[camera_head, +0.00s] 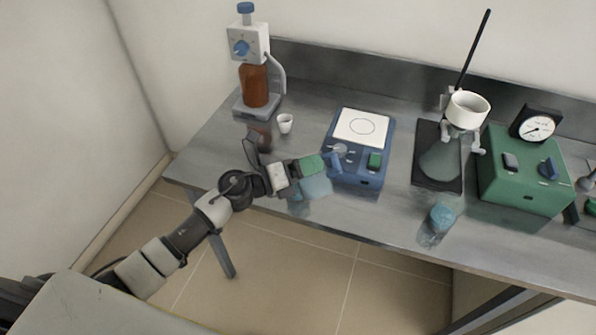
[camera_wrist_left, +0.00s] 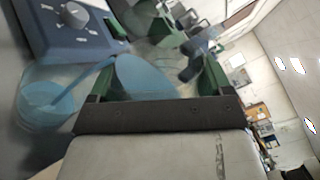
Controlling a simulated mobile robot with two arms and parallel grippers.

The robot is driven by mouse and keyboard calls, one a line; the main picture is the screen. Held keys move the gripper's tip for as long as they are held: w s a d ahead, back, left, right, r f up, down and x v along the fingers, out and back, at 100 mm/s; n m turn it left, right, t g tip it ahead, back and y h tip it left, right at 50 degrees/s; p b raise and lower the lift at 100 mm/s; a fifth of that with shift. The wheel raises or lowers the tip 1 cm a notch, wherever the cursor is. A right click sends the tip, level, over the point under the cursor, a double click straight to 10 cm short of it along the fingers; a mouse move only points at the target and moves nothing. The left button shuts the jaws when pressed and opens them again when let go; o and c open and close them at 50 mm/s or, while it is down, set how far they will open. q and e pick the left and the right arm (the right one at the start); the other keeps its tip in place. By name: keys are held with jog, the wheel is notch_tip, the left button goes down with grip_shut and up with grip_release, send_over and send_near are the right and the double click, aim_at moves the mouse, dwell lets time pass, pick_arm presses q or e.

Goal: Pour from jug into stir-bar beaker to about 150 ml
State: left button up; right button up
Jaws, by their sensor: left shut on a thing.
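My left gripper (camera_head: 312,165) is shut on a clear glass jug (camera_head: 318,186) with blue liquid, in front of the blue stirrer (camera_head: 357,181). In the left wrist view the green fingers (camera_wrist_left: 155,80) hold the jug (camera_wrist_left: 148,76) from both sides, and it looks strongly tilted. A glass beaker (camera_wrist_left: 45,100) with blue liquid is at the left of that view, below the jug; in the head view it is mostly hidden near the gripper. A narrow blue band runs between jug and beaker. I cannot read the level or see a stir bar. My right gripper is not in view.
Another glass with blue liquid (camera_head: 442,216) stands near the front edge. A stand with a white funnel (camera_head: 468,109) over a flask (camera_head: 440,163), a green box (camera_head: 522,180), a brown dispenser bottle (camera_head: 254,86) and a small white cup (camera_head: 285,123) stand farther back.

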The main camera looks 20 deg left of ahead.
pick_arm(q)
jog(key=shift+w+a+f+n, duration=0.1)
jog(key=shift+f+n, duration=0.05)
jog(key=shift+n, duration=0.45)
dwell(2.1)
jog(key=shift+m, duration=0.5)
jog(key=shift+r+m, duration=0.25)
jog(key=shift+m, duration=0.05)
jog(key=shift+s+d+m+b, duration=0.25)
jog(key=shift+m+b, duration=0.35)
jog(key=shift+m, duration=0.2)
jog(key=shift+r+m+b, duration=0.15)
jog(key=shift+m+b, duration=0.2)
jog(key=shift+m, duration=0.35)
jog(key=shift+s+r+m, duration=0.1)
jog(key=shift+r+m, duration=0.05)
jog(key=shift+m, duration=0.25)
jog(key=shift+r, duration=0.15)
